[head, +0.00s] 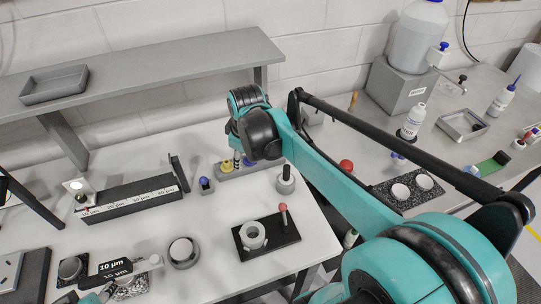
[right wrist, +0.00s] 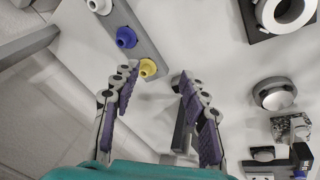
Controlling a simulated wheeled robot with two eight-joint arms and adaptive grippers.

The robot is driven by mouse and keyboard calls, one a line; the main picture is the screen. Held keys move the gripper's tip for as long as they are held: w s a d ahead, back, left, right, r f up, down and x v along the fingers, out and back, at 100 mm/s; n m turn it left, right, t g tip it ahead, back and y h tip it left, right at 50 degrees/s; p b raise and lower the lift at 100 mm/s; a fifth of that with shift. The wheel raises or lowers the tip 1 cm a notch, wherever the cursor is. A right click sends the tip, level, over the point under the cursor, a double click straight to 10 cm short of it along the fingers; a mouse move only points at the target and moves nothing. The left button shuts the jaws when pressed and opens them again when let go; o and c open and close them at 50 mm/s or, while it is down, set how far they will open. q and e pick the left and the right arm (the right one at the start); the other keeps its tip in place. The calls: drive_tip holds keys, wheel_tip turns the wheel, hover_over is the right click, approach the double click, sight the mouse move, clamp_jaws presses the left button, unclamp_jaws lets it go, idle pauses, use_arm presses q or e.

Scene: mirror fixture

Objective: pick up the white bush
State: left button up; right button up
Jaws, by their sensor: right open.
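The white bush (right wrist: 98,5) stands in a grey rack (right wrist: 118,17) at the top left of the right wrist view, partly cut by the frame edge. In the same rack are a blue bush (right wrist: 126,37) and a yellow bush (right wrist: 148,67). In the head view the rack (head: 222,174) lies under my right gripper (head: 238,158), and the white bush is hidden by my arm. In the right wrist view my right gripper (right wrist: 158,76) is open and empty, its tips close to the yellow end of the rack.
A black plate with a white ring (head: 252,235) and red-topped pin (head: 283,215) stands in front. A round metal ring (head: 184,252) is left of it. A raised shelf (head: 150,70) is behind.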

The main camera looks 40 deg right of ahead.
drive_tip(key=w+d+f+n+g, duration=0.1)
drive_tip(key=w+d, duration=0.1)
drive_tip(key=d, duration=0.3)
drive_tip(key=w+d+f+n+g+p, duration=0.1)
drive_tip(key=w+d+f+n, duration=0.1)
drive_tip(key=d, duration=0.4)
drive_tip(key=w+d+f+n+g+y, duration=0.1)
drive_tip(key=w+d+f+n, duration=0.1)
drive_tip(key=d, duration=0.3)
drive_tip(key=shift+w+d+f, duration=0.15)
drive_tip(key=shift+w+d, duration=0.05)
drive_tip(key=shift+w, duration=0.4)
drive_tip(key=shift+d+f+n, duration=0.25)
drive_tip(key=shift+d+n, duration=0.05)
drive_tip(key=shift+f, duration=0.95)
drive_tip(key=f, duration=0.1)
drive_tip(key=f+b, duration=0.1)
drive_tip(key=f, duration=0.1)
drive_tip(key=a+f+b, duration=0.1)
drive_tip(key=f, duration=0.1)
drive_tip(key=shift+s, duration=0.15)
drive_tip(key=shift+d+f+b, duration=0.1)
drive_tip(key=shift+f+b, duration=0.2)
drive_tip(key=shift+f, duration=0.15)
drive_tip(key=shift+r, duration=0.1)
clamp_jaws()
